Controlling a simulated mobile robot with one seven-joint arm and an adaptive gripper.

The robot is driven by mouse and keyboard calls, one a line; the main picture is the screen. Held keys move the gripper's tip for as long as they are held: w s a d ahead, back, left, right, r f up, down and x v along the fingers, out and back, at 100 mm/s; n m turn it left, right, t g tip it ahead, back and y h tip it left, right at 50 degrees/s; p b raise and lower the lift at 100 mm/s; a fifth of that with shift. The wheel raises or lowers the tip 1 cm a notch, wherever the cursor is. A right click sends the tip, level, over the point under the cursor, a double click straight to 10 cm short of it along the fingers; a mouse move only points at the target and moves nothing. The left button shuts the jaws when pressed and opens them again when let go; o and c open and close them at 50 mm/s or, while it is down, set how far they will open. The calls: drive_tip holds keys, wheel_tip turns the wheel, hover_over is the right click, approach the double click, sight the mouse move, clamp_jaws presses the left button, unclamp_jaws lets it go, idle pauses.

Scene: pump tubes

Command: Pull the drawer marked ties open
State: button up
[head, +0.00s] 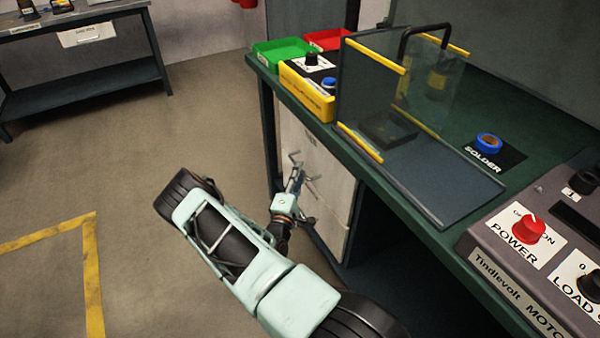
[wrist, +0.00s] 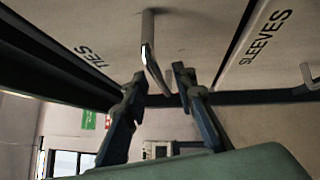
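The drawer marked TIES (wrist: 105,35) shows its pale front at the upper left of the wrist view, with the label on it. Its metal bar handle (wrist: 148,45) sticks out near the top middle. My gripper (wrist: 158,78) is open, with one finger on each side of the handle's near end. I cannot tell whether either finger touches it. In the head view my gripper (head: 297,178) is at the pale drawer fronts (head: 325,180) under the bench. The labels cannot be read there, and the drawers look shut.
A drawer marked SLEEVES (wrist: 275,55) with its own handle (wrist: 308,75) is beside it in the wrist view. The green bench top (head: 400,190) overhangs the drawers, carrying a clear screen, bins and a control box. Open floor (head: 130,150) lies to the left.

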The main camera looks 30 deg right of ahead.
drive_tip(key=shift+x, duration=0.85)
drive_tip(key=shift+c, duration=0.5)
clamp_jaws()
